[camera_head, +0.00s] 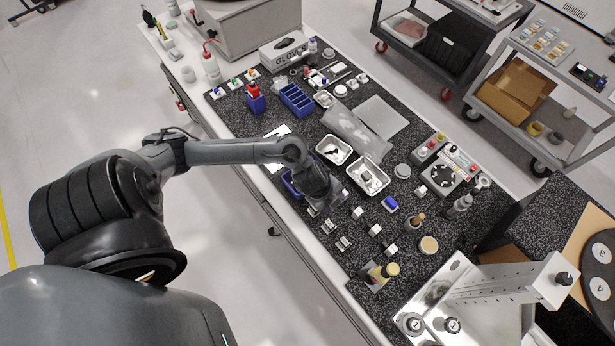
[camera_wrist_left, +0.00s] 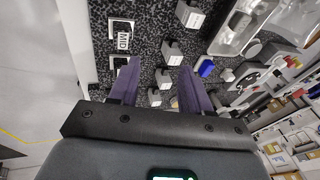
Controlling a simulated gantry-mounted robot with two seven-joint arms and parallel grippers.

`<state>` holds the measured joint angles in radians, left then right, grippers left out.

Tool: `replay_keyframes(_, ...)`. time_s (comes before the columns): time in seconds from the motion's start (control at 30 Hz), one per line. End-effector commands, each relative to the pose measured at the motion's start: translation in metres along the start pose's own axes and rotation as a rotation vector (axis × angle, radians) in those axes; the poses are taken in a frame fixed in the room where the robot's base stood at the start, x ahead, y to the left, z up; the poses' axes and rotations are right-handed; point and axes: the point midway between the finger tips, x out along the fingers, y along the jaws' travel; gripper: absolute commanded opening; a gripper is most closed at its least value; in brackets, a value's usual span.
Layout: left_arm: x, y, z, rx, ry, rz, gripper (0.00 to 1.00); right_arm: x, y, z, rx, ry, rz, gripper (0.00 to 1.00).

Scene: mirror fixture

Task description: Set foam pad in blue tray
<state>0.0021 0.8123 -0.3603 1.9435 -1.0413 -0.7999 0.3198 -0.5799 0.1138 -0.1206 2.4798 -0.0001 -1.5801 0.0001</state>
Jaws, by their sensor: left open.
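My left gripper (camera_head: 318,207) reaches over the speckled bench mat. Its dark purple fingers show in the left wrist view (camera_wrist_left: 158,66), spread apart with nothing held between them. A blue tray (camera_head: 289,184) shows at the mat's near edge, left of the gripper and partly hidden by it. I cannot tell for certain which thing is the foam pad. A small blue and white block (camera_head: 390,204) lies right of the gripper; it also shows beyond the right finger in the left wrist view (camera_wrist_left: 205,67). My right gripper is out of view.
Several small grey blocks (camera_head: 374,230) stand near the gripper. Metal trays (camera_head: 367,175) with parts lie behind it. A blue divided bin (camera_head: 296,98) stands farther back. A metal fixture (camera_head: 500,288) fills the lower right. A flat grey sheet (camera_head: 382,114) lies on the mat.

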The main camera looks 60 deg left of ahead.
Motion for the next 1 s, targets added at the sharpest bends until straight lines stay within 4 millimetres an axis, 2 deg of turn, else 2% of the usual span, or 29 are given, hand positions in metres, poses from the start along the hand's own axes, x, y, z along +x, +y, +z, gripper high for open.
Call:
replay_keyframes(0.03, -0.002, 0.010, -0.037, -0.073, 0.047, -0.056, 0.48, 0.000, 0.000, 0.000, -0.001, 0.000, 0.001, 0.50)
replay_keyframes(0.1, -0.013, 0.013, -0.069, -0.206, 0.072, -0.134, 0.48, 0.000, 0.001, 0.000, -0.002, 0.000, 0.002, 0.50)
replay_keyframes(0.2, -0.038, 0.021, -0.088, -0.441, 0.063, -0.194, 0.48, 0.000, 0.002, 0.000, -0.005, -0.001, 0.005, 0.50)
replay_keyframes(0.27, -0.053, 0.029, -0.088, -0.588, 0.040, -0.201, 0.48, 0.000, 0.002, 0.000, -0.007, -0.001, 0.006, 0.50)
replay_keyframes(0.4, -0.083, 0.055, -0.074, -0.892, -0.031, -0.160, 0.48, 0.000, 0.003, 0.001, -0.009, -0.001, 0.008, 0.50)
replay_keyframes(0.53, -0.102, 0.079, -0.061, -1.078, -0.086, -0.103, 0.48, 0.000, 0.003, 0.001, -0.010, -0.001, 0.008, 0.50)
replay_keyframes(0.7, -0.112, 0.093, -0.054, -1.180, -0.117, -0.064, 0.48, 0.000, 0.003, 0.001, -0.009, -0.001, 0.008, 0.50)
replay_keyframes(1.0, -0.113, 0.093, -0.054, -1.185, -0.119, -0.062, 0.48, -0.001, 0.001, 0.000, -0.003, -0.001, 0.003, 0.50)
